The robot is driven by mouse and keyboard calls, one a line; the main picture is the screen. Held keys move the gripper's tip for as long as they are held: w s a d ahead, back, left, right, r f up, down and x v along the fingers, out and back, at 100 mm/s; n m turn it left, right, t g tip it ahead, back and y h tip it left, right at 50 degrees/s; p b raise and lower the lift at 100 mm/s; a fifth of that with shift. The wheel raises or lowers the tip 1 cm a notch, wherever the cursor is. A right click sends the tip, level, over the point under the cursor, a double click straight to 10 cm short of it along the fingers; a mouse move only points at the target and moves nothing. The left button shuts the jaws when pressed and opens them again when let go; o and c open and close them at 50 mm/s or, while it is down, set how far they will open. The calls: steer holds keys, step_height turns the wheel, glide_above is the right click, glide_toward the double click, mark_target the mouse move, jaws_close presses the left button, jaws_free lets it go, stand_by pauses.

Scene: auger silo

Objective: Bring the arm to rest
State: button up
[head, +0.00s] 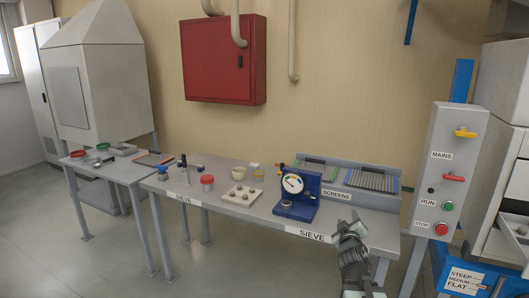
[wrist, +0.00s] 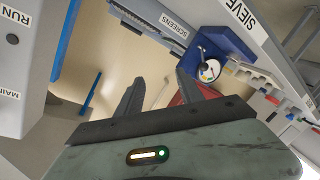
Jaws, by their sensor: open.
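My gripper (head: 350,231) is in the head view at the lower right, in front of the right end of the sieve bench (head: 261,218). In the wrist view my gripper (wrist: 158,88) shows two dark fingers standing wide apart with nothing between them. The arm below it runs out of the bottom of the head view. The gripper looks apart from the blue device with a round dial (head: 296,195), which stands to its left on the bench. That device also shows in the wrist view (wrist: 222,55), beyond the right finger.
A grey control post (head: 448,165) with MAINS, RUN and STOP controls stands right of my gripper. A screens rack (head: 350,187) is at the bench's back. A white tray (head: 242,194) and a red-lidded jar (head: 207,183) stand farther left. Open floor (head: 100,265) lies in front at left.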

steer(key=s+a+f+m+g+y, duration=0.2)
steer(key=a+f+g, duration=0.3)
steer(key=a+f, duration=0.55)
steer(key=s+a+f+m+g+y, duration=0.1)
steer(key=s+a+f+g, duration=0.2)
steer(key=s, duration=0.3)
steer(key=s+a+f+m+g+y, duration=0.1)
steer(key=s+a+f+g, duration=0.2)
steer(key=s, duration=0.3)
steer(key=s+a+f+g+y, duration=0.1)
steer(key=s+a+f+g, duration=0.2)
steer(key=s, duration=0.4)
steer(key=shift+a+m+g+p, duration=0.15)
steer(key=shift+m+g+p, duration=0.2)
steer(key=shift+g, duration=0.45)
steer(key=shift+f, duration=0.1)
steer(key=shift+c, duration=0.8)
